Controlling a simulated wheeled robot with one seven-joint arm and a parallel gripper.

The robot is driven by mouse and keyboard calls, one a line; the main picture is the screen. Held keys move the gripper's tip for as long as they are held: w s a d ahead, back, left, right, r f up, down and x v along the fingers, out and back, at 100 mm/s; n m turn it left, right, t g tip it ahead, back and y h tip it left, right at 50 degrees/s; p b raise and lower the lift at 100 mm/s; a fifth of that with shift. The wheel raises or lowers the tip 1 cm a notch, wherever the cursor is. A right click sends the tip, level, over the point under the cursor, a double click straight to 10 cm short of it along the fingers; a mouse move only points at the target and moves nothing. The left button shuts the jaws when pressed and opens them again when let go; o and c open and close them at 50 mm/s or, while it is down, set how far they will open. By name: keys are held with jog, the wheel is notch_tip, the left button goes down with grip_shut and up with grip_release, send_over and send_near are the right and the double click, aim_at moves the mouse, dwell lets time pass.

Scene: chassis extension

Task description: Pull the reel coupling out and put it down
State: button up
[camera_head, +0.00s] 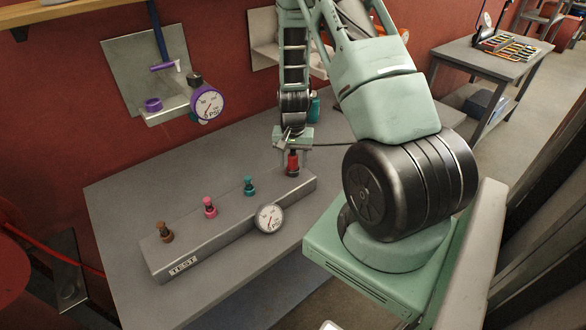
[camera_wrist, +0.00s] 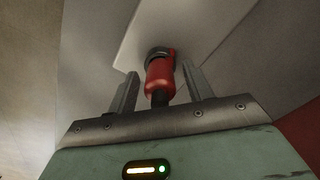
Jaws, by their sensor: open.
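A red coupling (camera_head: 292,158) stands upright at the right end of the grey test block (camera_head: 205,254). It also shows in the wrist view (camera_wrist: 160,76), seated against the block's pale surface. My gripper (camera_head: 292,148) is above it, pointing down. In the wrist view the two fingers of my gripper (camera_wrist: 160,88) are apart, one on each side of the red coupling, with a visible gap on both sides. The red coupling's top lies toward the gripper's palm.
Teal (camera_head: 249,186), pink (camera_head: 209,207) and brown (camera_head: 164,232) couplings stand along the same block. A round gauge (camera_head: 269,218) sits on its front. A wall shelf with a purple-rimmed gauge (camera_head: 207,105) is at the back left. The table (camera_head: 115,212) is bare left of the block.

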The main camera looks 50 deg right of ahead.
aim_at(293, 154)
grip_shut()
jog(key=shift+r+p, duration=2.2)
jog(key=shift+r, duration=0.8)
